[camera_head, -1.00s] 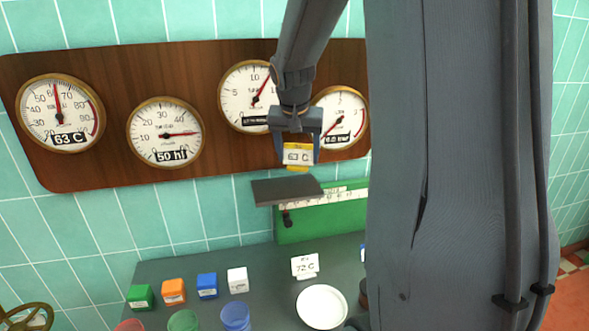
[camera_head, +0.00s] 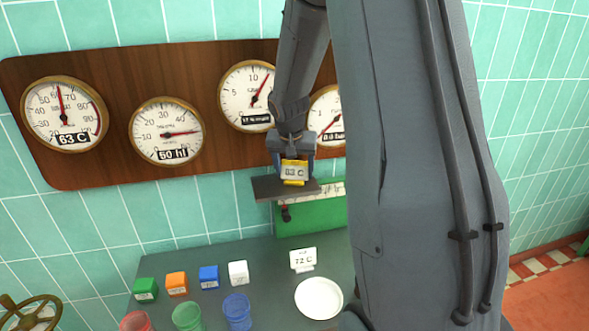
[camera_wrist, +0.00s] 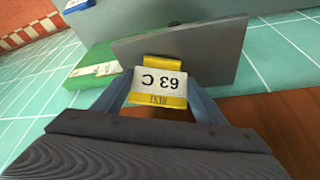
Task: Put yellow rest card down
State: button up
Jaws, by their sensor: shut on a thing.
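The yellow rest card (camera_head: 293,172) has a white face marked 63 C with yellow edges. My gripper (camera_head: 291,168) is shut on it and holds it upright in front of the gauge board, at the dark grey shelf (camera_head: 265,188). In the wrist view the card (camera_wrist: 158,84) sits between the two fingers, with the grey shelf plate (camera_wrist: 210,50) right behind its yellow foot. I cannot tell whether the foot touches the shelf.
A green panel (camera_head: 315,217) hangs below the shelf. A 72 C card (camera_head: 303,258) and a white dish (camera_head: 319,298) stand on the dark table, with coloured blocks (camera_head: 209,277) and cups (camera_head: 237,311) to their left. Round gauges (camera_head: 166,132) line the wooden board behind.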

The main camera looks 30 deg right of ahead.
jog(key=shift+f, duration=0.15)
jog(key=o, duration=1)
jog(key=shift+o, duration=0.2)
